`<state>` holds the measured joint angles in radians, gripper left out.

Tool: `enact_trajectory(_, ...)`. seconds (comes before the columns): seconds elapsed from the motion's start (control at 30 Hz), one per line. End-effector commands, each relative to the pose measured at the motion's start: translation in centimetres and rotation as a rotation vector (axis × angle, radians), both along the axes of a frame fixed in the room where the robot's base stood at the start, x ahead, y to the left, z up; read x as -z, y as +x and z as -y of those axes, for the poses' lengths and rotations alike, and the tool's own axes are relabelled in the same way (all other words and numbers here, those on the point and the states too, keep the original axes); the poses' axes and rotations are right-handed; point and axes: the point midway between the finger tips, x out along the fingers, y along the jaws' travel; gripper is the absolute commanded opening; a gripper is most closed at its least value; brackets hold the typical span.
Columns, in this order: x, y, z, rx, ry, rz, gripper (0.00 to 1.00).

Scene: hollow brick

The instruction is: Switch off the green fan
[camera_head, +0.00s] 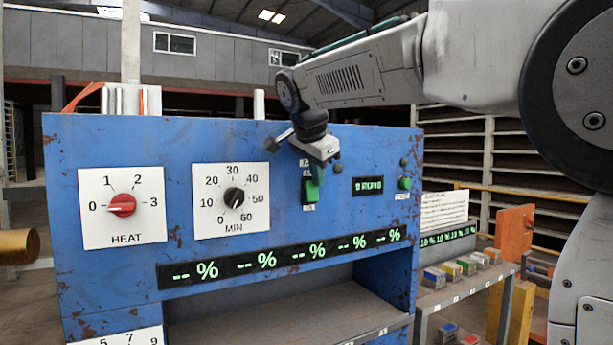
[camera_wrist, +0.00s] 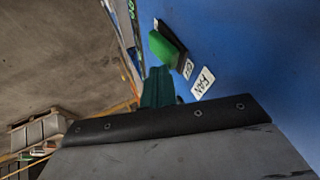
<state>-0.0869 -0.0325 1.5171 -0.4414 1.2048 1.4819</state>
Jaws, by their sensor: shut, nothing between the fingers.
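The green fan switch (camera_head: 308,191) is on the front of the blue panel, to the right of the MIN dial. In the wrist view the switch (camera_wrist: 167,47) is bright green and stands out from the panel, with a white FAN label (camera_wrist: 203,83) and a smaller label beside it. My gripper (camera_head: 318,176) is shut and empty at the upper part of the switch, partly covering it and its labels. In the wrist view my dark green fingertips (camera_wrist: 158,74) are close to the switch. I cannot tell whether they touch it.
The panel also carries a HEAT dial (camera_head: 122,205), a MIN dial (camera_head: 234,198), a small display (camera_head: 367,186) and a green round button (camera_head: 405,184). A percent display strip (camera_head: 282,258) runs below. A side table (camera_head: 465,289) with colored blocks stands at the right.

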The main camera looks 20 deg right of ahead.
Motion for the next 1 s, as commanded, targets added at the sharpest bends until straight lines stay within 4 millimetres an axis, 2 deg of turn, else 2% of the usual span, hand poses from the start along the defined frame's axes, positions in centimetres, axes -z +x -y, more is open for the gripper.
enact_trajectory(0.27,-0.3,0.0,-0.1,-0.001,-0.001,0.003,0.00)
enact_trajectory(0.57,-1.6,0.0,-0.1,-0.002,0.000,0.002,0.00)
enact_trajectory(1.0,-1.8,-0.5,0.1,0.000,0.000,0.003,0.00)
